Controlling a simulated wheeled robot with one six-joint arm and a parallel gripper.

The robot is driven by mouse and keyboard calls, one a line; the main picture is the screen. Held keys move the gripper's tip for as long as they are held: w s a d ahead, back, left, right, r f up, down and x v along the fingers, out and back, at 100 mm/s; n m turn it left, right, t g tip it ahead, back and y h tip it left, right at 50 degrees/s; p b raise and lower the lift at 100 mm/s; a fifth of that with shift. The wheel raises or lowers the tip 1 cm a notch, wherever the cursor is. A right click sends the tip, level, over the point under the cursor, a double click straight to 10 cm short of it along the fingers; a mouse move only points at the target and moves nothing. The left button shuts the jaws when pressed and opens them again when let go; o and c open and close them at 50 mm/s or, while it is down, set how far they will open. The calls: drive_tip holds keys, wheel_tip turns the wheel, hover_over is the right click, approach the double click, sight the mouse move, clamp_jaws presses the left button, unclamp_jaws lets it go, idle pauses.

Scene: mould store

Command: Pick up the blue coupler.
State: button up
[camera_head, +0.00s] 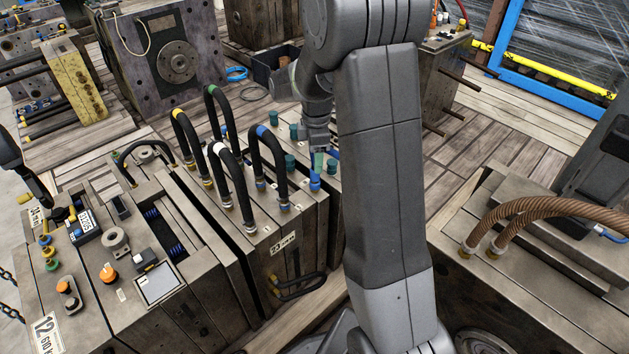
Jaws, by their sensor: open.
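A small blue coupler (315,183) stands upright on top of the metal mould block in the middle, just left of my upright arm link. My gripper (318,152) points down directly above it, partly hidden behind my own arm. The jaws are open. The gap between fingertips and coupler is too small in the picture to tell whether they touch. Several teal couplers or plugs (290,163) stand close by on the same block.
Black looped hoses with coloured collars (268,155) rise from the block just left of the blue coupler. A mould with a screen (160,283) stands at front left. Brown hoses (540,208) arch over a block at right. Wooden planks (475,150) behind are partly clear.

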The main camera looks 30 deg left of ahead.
sight(315, 176)
drive_tip(key=f, duration=0.3)
drive_tip(key=shift+w+a, duration=0.1)
drive_tip(key=shift+w, duration=0.15)
drive_tip(key=shift+f, duration=0.3)
drive_tip(key=f, duration=0.1)
drive_tip(key=f+b, duration=0.1)
drive_tip(key=f, duration=0.1)
drive_tip(key=f+b, duration=0.1)
drive_tip(key=f, duration=0.1)
drive_tip(key=shift+a, duration=0.25)
clamp_jaws()
